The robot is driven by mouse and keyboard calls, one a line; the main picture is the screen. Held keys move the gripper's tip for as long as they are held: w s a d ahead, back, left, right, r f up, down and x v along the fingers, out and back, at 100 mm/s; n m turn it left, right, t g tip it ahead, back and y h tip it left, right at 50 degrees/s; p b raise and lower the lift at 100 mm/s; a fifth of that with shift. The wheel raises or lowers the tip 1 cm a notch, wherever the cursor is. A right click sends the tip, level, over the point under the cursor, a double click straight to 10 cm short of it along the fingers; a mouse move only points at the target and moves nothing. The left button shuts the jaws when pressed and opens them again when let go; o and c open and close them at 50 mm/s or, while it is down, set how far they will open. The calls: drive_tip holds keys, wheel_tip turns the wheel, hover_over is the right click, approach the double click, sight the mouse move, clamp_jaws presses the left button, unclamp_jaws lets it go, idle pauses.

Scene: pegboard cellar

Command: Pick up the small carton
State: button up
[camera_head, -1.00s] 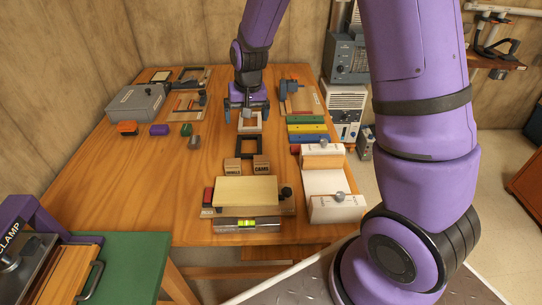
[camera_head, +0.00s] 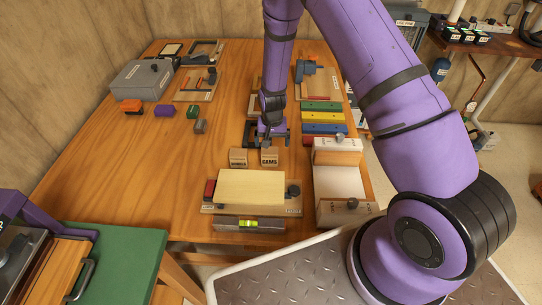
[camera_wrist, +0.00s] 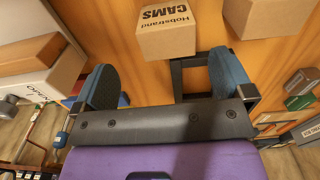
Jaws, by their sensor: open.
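Two small brown cartons stand side by side on the wooden table. The right one (camera_head: 269,160) reads CAMS, and the left one (camera_head: 238,159) has a label too small to read surely. My gripper (camera_head: 270,137) is just behind the CAMS carton, pointing down. In the wrist view the open, empty gripper (camera_wrist: 165,82) has its blue-padded fingers spread. The CAMS carton (camera_wrist: 167,32) lies just beyond and between the fingertips, apart from them. The other carton (camera_wrist: 268,14) is to its right, partly cut off by the frame edge.
A dark square frame (camera_wrist: 190,76) lies on the table under the gripper. A board with a pale block (camera_head: 250,187) and a level (camera_head: 248,224) is in front of the cartons. Coloured bars (camera_head: 322,117) and white-and-tan boxes (camera_head: 338,150) stand to the right. The table's left middle is clear.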

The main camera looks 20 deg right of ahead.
sight(270, 150)
drive_tip(key=shift+w+a+f, duration=0.1)
drive_tip(key=shift+a+f, duration=0.05)
drive_tip(key=shift+f, duration=1.1)
drive_tip(key=shift+w+a+f, duration=0.1)
drive_tip(key=shift+f, duration=1.2)
drive_tip(key=shift+w+a+f, duration=0.1)
drive_tip(key=shift+a+f, duration=0.05)
drive_tip(key=shift+f, duration=1.1)
drive_tip(key=shift+s, duration=0.1)
drive_tip(key=c, duration=1.1)
